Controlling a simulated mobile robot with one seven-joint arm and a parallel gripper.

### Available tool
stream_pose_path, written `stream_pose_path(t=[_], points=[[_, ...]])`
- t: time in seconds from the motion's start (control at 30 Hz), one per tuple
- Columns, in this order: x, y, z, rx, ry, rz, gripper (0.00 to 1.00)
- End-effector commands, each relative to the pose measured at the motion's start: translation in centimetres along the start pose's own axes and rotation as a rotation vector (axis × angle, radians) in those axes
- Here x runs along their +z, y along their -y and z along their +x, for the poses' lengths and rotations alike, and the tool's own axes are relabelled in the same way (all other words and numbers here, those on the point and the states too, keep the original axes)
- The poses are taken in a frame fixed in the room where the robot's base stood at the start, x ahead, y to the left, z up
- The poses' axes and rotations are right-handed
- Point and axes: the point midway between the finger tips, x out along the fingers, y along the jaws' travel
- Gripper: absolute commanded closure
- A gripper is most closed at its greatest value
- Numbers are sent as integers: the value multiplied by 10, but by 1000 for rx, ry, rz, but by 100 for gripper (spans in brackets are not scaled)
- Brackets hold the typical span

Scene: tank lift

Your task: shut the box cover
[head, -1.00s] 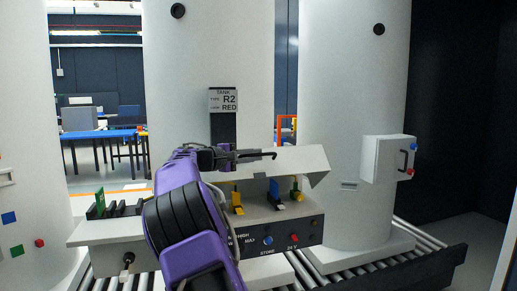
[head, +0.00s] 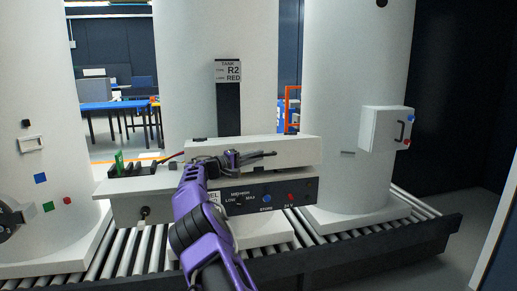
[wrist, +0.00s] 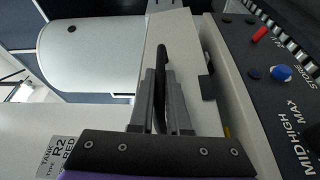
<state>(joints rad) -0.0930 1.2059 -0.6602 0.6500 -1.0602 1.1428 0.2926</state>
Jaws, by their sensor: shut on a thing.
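The box cover (head: 294,146) is a long pale lid lying low over the control box (head: 221,205), whose dark front panel faces me. A narrow gap seems to show along the cover's edge in the wrist view, with a sliver of yellow, so I cannot tell whether it is fully seated. The levers inside are otherwise hidden. My gripper (head: 262,156) is at the cover's front side. In the wrist view my gripper (wrist: 160,100) is shut on the cover's black bar handle (wrist: 162,58), with the pale cover (wrist: 187,35) beneath it.
A blue knob (head: 267,198) and a red one (head: 291,197) sit on the front panel. A green card (head: 119,162) stands in a slotted rack at left. White tanks (head: 343,60) stand behind, above a roller conveyor (head: 350,237).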

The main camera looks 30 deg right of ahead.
Motion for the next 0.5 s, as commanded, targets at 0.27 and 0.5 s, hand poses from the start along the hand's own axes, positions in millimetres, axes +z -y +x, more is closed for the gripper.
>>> stream_pose_path(t=[0.27,0.5], points=[[-3,36,0,22,-3,62,100],[-4,43,0,21,-4,62,100]])
